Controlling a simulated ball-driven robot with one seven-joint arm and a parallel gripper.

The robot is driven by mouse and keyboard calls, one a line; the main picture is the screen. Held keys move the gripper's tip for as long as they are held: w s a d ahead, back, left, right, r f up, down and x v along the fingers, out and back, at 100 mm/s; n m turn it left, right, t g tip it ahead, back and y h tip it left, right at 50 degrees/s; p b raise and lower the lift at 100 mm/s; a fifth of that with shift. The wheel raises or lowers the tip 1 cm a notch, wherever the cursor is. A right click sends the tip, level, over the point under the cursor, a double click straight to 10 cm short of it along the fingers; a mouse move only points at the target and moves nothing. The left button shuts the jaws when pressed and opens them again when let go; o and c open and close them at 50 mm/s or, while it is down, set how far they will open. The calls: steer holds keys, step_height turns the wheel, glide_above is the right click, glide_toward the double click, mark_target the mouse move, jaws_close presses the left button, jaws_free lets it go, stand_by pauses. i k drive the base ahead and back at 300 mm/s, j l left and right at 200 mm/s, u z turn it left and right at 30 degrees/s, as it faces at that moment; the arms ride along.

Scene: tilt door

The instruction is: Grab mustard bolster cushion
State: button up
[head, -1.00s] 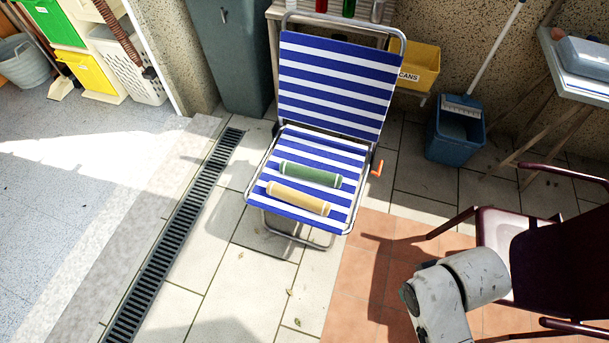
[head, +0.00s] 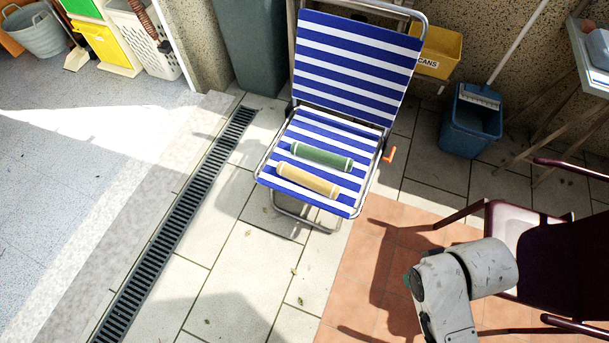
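The mustard bolster cushion (head: 308,179) lies on the seat of a blue-and-white striped folding chair (head: 355,71), near the seat's front edge. It is a pale yellow roll with light bands near its ends. A green bolster (head: 321,157) lies just behind it, roughly parallel. Part of my arm shows at the lower right, well apart from the chair. My gripper is not in view.
A dark red chair (head: 512,222) stands at the right. A drain grate (head: 180,225) runs along the left. The paving in front of the striped chair is clear.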

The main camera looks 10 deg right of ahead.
mark_target(318, 185)
steer(key=i+j, duration=1.2)
steer(key=i+l+z, duration=0.05)
steer(key=i, duration=0.05)
